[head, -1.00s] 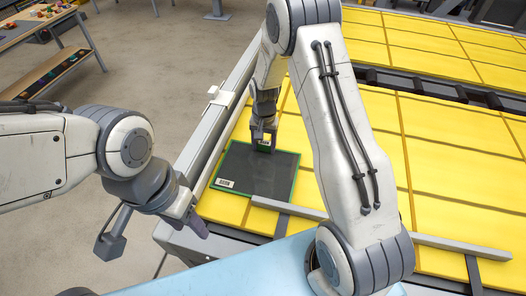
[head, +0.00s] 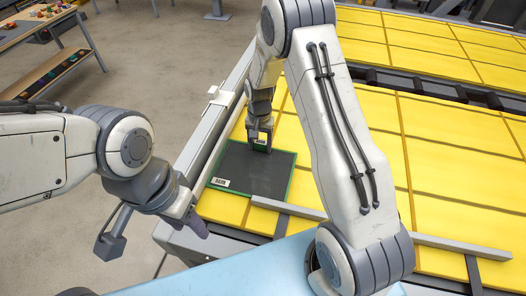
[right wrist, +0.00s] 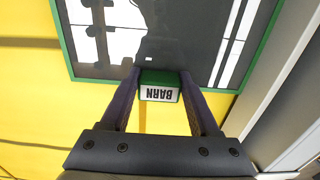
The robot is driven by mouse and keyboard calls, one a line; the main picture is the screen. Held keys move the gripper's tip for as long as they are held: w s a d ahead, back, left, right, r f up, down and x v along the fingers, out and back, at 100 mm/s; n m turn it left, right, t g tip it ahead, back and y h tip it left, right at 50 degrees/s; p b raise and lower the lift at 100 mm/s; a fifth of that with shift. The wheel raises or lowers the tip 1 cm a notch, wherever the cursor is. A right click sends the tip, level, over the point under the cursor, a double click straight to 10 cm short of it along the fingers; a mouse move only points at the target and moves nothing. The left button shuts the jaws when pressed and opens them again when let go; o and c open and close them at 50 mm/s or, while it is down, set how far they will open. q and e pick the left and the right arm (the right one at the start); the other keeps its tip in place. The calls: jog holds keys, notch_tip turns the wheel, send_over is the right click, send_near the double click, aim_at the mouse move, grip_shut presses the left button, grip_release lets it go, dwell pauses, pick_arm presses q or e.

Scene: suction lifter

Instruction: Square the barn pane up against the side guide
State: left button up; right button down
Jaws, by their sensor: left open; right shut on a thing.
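The barn pane (head: 245,172) is a dark sheet with a green edge, lying flat on the yellow table near its left side. It also shows in the right wrist view (right wrist: 185,30). My right gripper (head: 260,147) is at the pane's far edge, shut on a green block with a white BARN label (right wrist: 160,88). The side guide looks to be the grey rail (head: 214,140) along the table's left edge; a narrow yellow strip seems to lie between it and the pane. My left gripper (head: 192,222) is open and empty, off the table's left front corner.
A grey bar (head: 400,236) runs along the table's front edge, close to the pane's near edge. A white bracket (head: 220,97) sits on the left rail. Yellow panels (head: 440,130) to the right are clear. A side bench (head: 30,28) stands far left.

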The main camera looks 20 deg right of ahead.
jog(key=shift+f, duration=0.1)
dwell(0.3)
jog(key=shift+c, duration=0.2)
grip_release()
